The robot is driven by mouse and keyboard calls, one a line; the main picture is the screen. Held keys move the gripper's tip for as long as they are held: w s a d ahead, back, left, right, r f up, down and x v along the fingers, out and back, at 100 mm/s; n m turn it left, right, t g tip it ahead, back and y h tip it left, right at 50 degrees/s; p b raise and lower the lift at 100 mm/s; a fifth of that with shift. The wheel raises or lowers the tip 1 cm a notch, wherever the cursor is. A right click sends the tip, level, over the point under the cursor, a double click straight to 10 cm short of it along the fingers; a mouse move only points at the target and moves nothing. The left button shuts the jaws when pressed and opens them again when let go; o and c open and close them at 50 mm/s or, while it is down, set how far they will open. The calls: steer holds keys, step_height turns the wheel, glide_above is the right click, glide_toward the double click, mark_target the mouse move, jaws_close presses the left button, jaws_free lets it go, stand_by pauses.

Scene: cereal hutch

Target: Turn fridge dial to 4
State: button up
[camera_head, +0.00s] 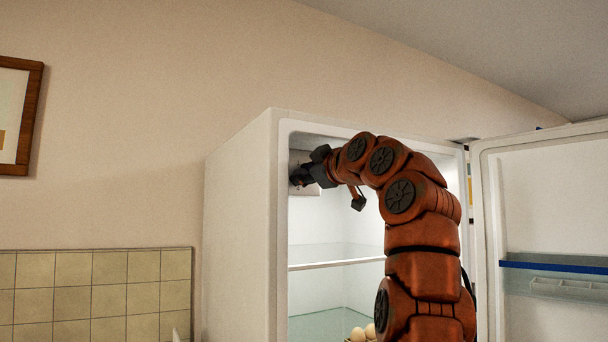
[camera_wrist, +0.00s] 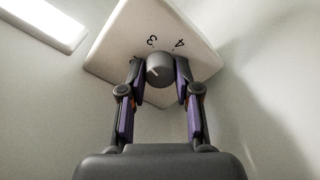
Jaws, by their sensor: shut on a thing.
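The fridge (camera_head: 238,240) stands open, and my arm reaches into its upper part. In the wrist view the dial (camera_wrist: 160,70) is a round dark grey knob with a pale pointer line, mounted on a white panel (camera_wrist: 125,50). The numbers 3 and 4 show on the panel above the knob; the 3 is upper left and the 4 is upper right. The pointer line slants toward the upper left side of the knob. My gripper (camera_wrist: 161,75) is shut on the dial, one finger on each side. In the head view my gripper (camera_head: 298,178) is small and dark beside the panel (camera_head: 305,187).
The open fridge door (camera_head: 540,220) stands to the right of my arm. A shelf (camera_head: 330,264) lies below my gripper, with eggs (camera_head: 358,334) lower down. A bright light strip (camera_wrist: 45,20) is at the upper left in the wrist view.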

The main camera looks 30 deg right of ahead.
jaws_close()
